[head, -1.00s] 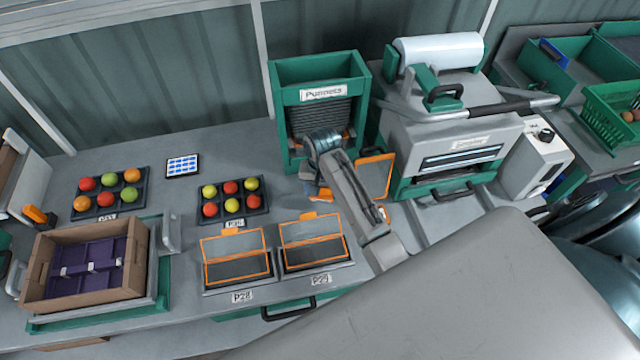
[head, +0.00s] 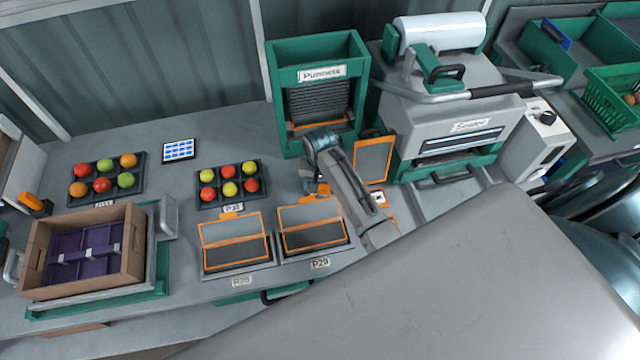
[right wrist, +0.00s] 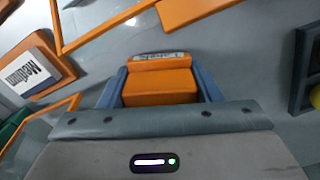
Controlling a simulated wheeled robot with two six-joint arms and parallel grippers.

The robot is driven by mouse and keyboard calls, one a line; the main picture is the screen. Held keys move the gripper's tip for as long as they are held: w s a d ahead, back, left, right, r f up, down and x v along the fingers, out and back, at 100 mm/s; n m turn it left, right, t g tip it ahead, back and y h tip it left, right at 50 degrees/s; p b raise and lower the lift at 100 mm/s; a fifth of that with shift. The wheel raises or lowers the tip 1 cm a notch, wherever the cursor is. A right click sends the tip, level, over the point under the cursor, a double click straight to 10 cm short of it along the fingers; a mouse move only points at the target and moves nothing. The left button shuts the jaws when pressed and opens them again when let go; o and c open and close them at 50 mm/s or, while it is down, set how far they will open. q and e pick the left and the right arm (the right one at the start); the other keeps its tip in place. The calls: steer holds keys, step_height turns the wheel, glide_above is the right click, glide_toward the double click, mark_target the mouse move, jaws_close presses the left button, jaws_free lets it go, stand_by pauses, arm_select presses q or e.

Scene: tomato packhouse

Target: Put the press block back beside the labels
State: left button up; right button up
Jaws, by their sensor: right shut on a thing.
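My right gripper (head: 318,188) hangs over the bench, in front of the punnet dispenser and just behind the right-hand orange-framed tray. In the right wrist view its blue fingers (right wrist: 160,90) are shut on the orange press block (right wrist: 160,85), which has a grey strip with markings at its far edge. In the head view the block is mostly hidden by my arm. A white sheet with blue labels (head: 179,151) lies farther left at the back of the bench. My left gripper is not in view.
A tray of several tomatoes (head: 229,183) lies between the label sheet and my gripper. Two orange-framed trays (head: 236,240) are at the front. The green punnet dispenser (head: 317,75) stands behind. An orange piece with a "Medium" label (right wrist: 30,70) lies nearby.

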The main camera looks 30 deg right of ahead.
steer(key=shift+f, duration=0.3)
stand_by(0.5)
steer(key=o, duration=0.9)
steer(key=c, duration=0.3)
steer(key=shift+r+p, duration=0.4)
steer(key=shift+r, duration=3.1)
